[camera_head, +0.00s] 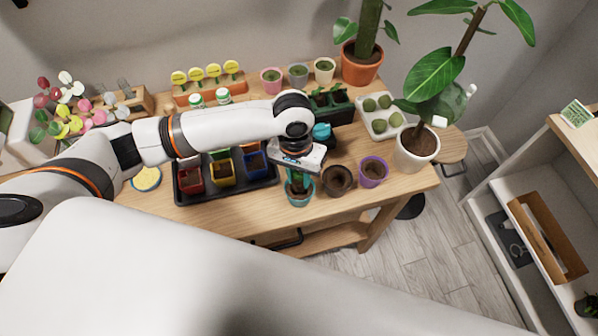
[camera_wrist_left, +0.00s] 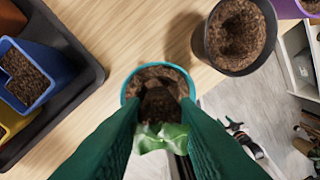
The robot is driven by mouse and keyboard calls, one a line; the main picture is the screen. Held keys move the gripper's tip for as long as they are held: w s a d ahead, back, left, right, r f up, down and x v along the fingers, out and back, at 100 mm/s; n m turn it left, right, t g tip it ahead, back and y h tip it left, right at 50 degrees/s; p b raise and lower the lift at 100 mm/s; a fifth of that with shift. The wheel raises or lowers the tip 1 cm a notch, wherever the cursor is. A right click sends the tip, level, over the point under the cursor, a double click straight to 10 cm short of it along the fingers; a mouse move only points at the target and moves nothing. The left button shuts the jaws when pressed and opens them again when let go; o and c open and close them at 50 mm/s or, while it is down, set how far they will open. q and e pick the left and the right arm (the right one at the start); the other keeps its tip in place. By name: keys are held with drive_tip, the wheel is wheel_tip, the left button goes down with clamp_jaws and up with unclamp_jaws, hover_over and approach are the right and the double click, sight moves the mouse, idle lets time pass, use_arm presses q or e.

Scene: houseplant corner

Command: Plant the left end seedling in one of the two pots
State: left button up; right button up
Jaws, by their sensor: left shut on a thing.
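My left gripper (camera_head: 298,180) points down over the teal pot (camera_head: 300,198) at the table's front. In the left wrist view its green fingers (camera_wrist_left: 162,128) are shut on the seedling (camera_wrist_left: 160,138), whose leaves show pale green between them. Its dark soil plug (camera_wrist_left: 160,106) lies within the outline of the teal pot's rim (camera_wrist_left: 126,90); whether it touches the soil inside I cannot tell. A dark brown pot (camera_head: 338,180) with soil stands just right of the teal pot. My right gripper is not in view.
A purple pot (camera_head: 374,171) with soil stands right of the dark one. A black tray (camera_head: 228,192) with red, blue and yellow pots is on the left. A white tray with green balls (camera_head: 391,125) and a large potted plant (camera_head: 416,150) stand at right. The table's front edge is close.

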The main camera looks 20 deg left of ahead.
sight(299, 179)
use_arm(q)
drive_tip(key=shift+f, duration=0.65)
drive_tip(key=o, duration=1.4)
wheel_tip(299, 179, up, 7)
drive_tip(key=p, duration=0.9)
drive_tip(key=shift+r, duration=0.1)
